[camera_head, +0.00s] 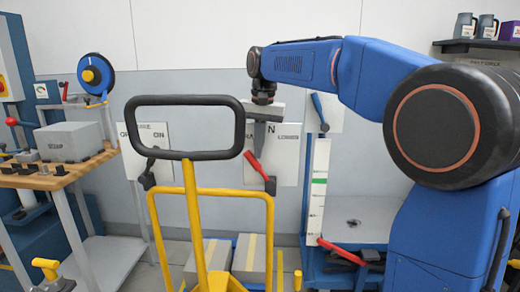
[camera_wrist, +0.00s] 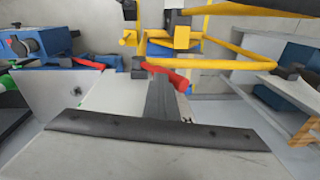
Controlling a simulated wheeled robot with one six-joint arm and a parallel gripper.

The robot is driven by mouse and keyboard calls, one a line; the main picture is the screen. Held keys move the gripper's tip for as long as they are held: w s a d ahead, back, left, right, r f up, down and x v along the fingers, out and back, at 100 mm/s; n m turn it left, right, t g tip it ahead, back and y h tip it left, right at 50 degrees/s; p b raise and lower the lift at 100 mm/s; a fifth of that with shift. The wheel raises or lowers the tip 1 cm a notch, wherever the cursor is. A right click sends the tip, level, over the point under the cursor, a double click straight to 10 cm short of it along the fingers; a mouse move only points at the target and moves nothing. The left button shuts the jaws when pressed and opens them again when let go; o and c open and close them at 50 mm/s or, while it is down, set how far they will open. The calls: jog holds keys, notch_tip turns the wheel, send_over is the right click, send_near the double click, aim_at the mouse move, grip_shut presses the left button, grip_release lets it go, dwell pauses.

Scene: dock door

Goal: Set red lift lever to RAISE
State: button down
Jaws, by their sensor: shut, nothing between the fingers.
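The red lift lever (camera_head: 254,166) is on a white plate (camera_head: 289,165) on the wall, with N at the middle and LOWER at the right; the left label is partly hidden by the yellow truck's black handle. The lever tilts up and to the left from its dark pivot, toward the left label. My gripper (camera_head: 259,143) points down in front of the plate, shut and empty, just right of the lever's red end. In the wrist view the red lever (camera_wrist: 168,75) lies by the tips of my gripper (camera_wrist: 163,96); I cannot tell whether they touch.
A yellow truck with a black loop handle (camera_head: 183,99) stands in front of the plate. To the left are a second lever plate (camera_head: 152,135) and a workbench (camera_head: 60,175). To the right are a blue lever (camera_head: 319,108) and another red lever (camera_head: 341,250) low down.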

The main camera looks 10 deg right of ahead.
jog(key=d+r, duration=0.1)
jog(key=s+d+r, duration=0.1)
jog(key=s+r, duration=0.1)
jog(key=shift+d+r, duration=0.25)
jog(key=shift+d, duration=0.15)
notch_tip(320, 180, up, 8)
jog(key=s+d+f+n+t, duration=0.1)
jog(key=s+d+f, duration=0.1)
jog(key=s+f, duration=0.9)
jog(key=s+d+f+n+t, duration=0.1)
jog(key=s+d+f+n, duration=0.1)
jog(key=s+f, duration=0.9)
jog(key=s+d+f+n+t, duration=0.1)
jog(key=s+d+f, duration=0.3)
jog(key=s+f, duration=0.7)
jog(key=shift+s+d+n+t+h, duration=0.2)
jog(key=shift+s+n+t+h, duration=0.1)
jog(key=shift+n+t, duration=0.1)
